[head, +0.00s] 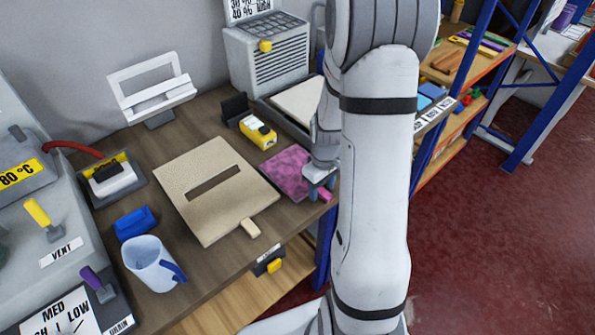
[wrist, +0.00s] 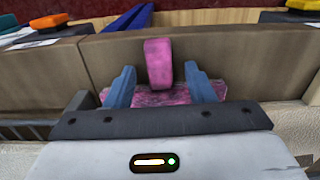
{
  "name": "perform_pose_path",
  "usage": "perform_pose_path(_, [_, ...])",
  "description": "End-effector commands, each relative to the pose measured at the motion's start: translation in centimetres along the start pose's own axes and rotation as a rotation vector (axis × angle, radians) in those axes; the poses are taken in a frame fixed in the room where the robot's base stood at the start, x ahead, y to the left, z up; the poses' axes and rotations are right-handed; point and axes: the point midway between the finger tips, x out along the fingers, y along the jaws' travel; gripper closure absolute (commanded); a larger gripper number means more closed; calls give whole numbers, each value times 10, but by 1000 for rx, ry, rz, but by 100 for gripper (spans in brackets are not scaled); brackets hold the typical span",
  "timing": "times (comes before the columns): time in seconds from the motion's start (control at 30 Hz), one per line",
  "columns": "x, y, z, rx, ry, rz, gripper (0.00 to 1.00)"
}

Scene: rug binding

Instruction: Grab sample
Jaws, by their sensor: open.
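The sample, a flat pink-purple mottled square (head: 287,171), lies on the wooden bench near its front edge. A plain pink tab (head: 326,195) sticks out at its front right. My gripper (head: 319,188) is at this tab, partly hidden by my arm in the head view. In the wrist view the gripper (wrist: 162,84) is open, with one blue finger on each side of the pink tab (wrist: 158,63). Gaps show between the tab and both fingers.
A beige slotted board (head: 215,215) with a tab lies left of the sample. A yellow device (head: 258,132) and a pale-topped tray (head: 300,102) stand behind it. A white mug (head: 149,264) and blue block (head: 135,223) are left. A blue-framed shelf (head: 480,55) stands at right.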

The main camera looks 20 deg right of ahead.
Motion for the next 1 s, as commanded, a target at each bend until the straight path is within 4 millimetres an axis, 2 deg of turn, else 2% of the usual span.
perform_pose_path(0.13, [0,0,0,0,0,0,51])
perform_pose_path(0.73, [0,0,0,-1,0,0,100])
perform_pose_path(1.0, [-3,0,-1,-2,1,1,100])
